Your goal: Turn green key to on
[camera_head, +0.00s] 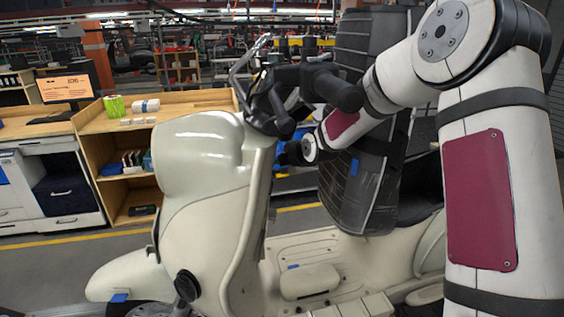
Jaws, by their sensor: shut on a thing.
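The cream scooter (205,165) stands upright, its front shield to the left and its seat behind my arm. My gripper (283,155) is small and dark in this view. It is at the rear side of the scooter's steering column, just below the handlebar (335,90). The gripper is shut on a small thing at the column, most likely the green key. The key itself, its slot and its angle are hidden by the gripper and too small to make out.
The black handlebar grip and levers are close above my gripper. A dark ribbed panel (345,195) stands right behind my wrist. The flat footboard (300,245) lies below. A wooden workbench (190,103) with a monitor (68,88) is at the back left.

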